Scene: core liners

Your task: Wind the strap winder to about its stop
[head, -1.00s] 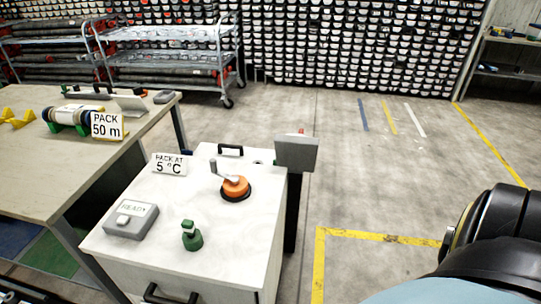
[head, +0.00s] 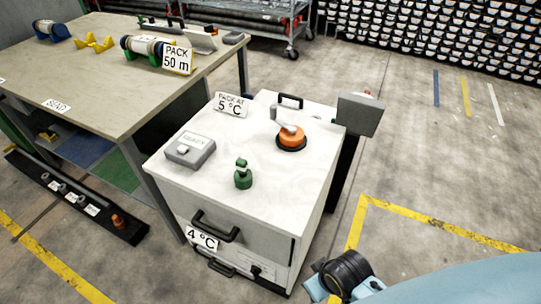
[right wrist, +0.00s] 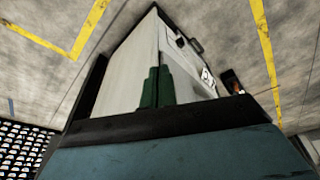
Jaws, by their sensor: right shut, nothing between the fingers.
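The strap winder is likely the orange disc (head: 292,138) on a black base with a grey crank handle (head: 286,124), on top of the white cabinet (head: 275,185). The crank points to the upper left in the head view. My right arm's end shows at the bottom of the head view, in front of the cabinet's right side and apart from the winder. In the right wrist view my right gripper (right wrist: 156,72) shows as dark green fingers, shut and empty, with the cabinet beyond. The winder is not seen there. My left gripper is not in view.
On the cabinet stand a grey box marked READY (head: 190,149), a green knobbed piece (head: 243,174) and a 5 °C sign (head: 231,104). A grey panel (head: 360,114) stands at its far right corner. A workbench (head: 95,80) is left. Floor to the right is clear.

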